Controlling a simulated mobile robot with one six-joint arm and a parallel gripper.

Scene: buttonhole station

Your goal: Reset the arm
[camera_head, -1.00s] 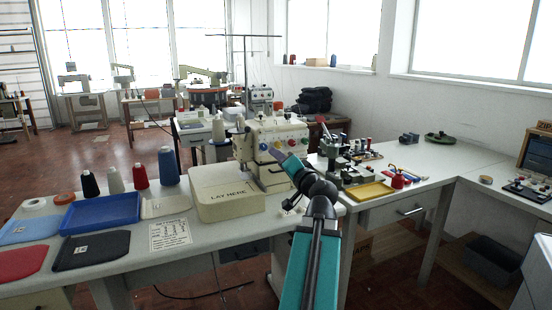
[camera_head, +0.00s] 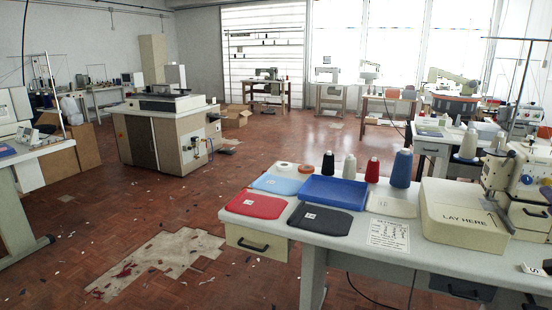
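My gripper and arm do not show in the view now. The work table (camera_head: 345,248) stands at the right. On it are a cream box marked LAY HERE (camera_head: 462,222), an empty-looking blue tray (camera_head: 333,192), a red mat (camera_head: 256,205), a dark mat (camera_head: 320,219) and a light blue mat (camera_head: 277,184). A cream sewing machine (camera_head: 525,175) is cut off by the right edge.
Several thread cones, including a red one (camera_head: 373,170), stand at the table's back. A cabinet-like machine (camera_head: 165,138) stands at left centre. Another table (camera_head: 45,150) is at the left edge. The floor between is open, with scattered scraps and a pale worn patch (camera_head: 160,258).

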